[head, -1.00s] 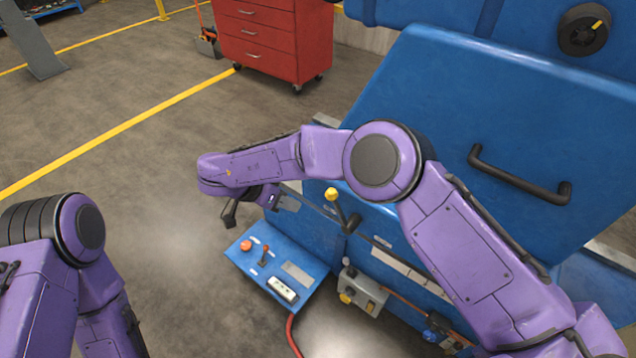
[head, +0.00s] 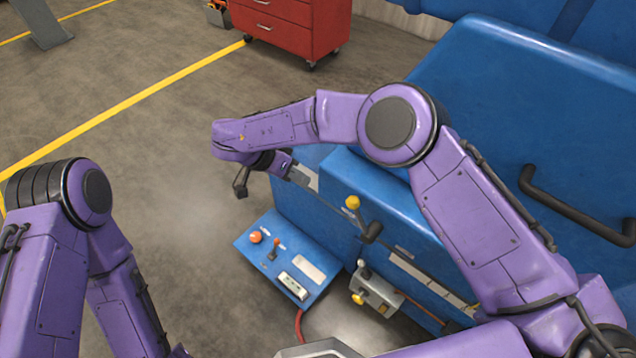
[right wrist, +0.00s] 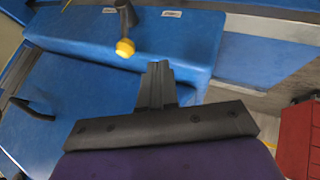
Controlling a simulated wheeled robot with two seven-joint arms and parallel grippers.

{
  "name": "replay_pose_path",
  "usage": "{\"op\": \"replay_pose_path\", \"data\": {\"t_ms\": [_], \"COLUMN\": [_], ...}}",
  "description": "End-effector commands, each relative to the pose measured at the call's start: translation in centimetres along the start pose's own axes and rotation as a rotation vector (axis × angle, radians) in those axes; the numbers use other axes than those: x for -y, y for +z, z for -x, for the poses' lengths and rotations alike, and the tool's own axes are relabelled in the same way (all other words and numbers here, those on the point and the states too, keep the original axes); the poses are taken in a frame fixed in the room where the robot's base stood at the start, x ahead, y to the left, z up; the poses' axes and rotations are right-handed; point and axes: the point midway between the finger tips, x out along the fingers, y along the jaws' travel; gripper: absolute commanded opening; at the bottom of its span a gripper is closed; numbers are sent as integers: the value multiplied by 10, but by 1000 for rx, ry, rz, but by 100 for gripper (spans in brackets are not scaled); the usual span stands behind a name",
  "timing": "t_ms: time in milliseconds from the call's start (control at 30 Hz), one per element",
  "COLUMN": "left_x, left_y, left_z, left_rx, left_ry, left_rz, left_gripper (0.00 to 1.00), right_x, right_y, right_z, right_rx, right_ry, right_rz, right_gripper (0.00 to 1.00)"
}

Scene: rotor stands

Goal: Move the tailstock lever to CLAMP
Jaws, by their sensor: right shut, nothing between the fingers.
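The tailstock lever (head: 352,203) has a yellow ball knob on a black arm, set on the blue machine's ledge. In the head view its knob leans up and left from the black pivot. The lever also shows in the right wrist view (right wrist: 125,48), at upper left, beyond my fingers. My right gripper (head: 240,182) is left of the lever and apart from it, over the floor side of the machine. In the right wrist view my right gripper (right wrist: 158,70) is shut and empty. Small labels lie by the lever, too small to read. My left gripper is out of view.
A blue control panel (head: 315,272) with an orange button and small lever stands below. A grey box (head: 375,293) with a yellow knob is beside it. The blue cover with a black handle (head: 575,207) rises at right.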

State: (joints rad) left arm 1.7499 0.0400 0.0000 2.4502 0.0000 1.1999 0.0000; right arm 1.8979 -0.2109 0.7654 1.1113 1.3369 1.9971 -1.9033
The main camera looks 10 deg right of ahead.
Motion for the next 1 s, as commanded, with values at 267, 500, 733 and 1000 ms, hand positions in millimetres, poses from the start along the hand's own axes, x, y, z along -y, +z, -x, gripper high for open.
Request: {"op": "replay_pose_path", "data": {"t_ms": [267, 500, 733, 1000], "left_x": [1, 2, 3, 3], "left_y": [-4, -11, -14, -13], "left_z": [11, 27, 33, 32], "left_rx": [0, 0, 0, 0], "left_ry": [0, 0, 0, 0], "left_rz": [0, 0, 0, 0], "left_gripper": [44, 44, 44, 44], "right_x": [-1, -19, -36, -36], "right_y": [1, -4, -3, -3], "right_z": [-57, -89, -98, -99], "right_rx": [1, 0, -2, -2], "right_ry": [2, 0, -2, -2], "right_rz": [5, 5, 4, 3], "right_gripper": [0, 0, 0, 0]}}
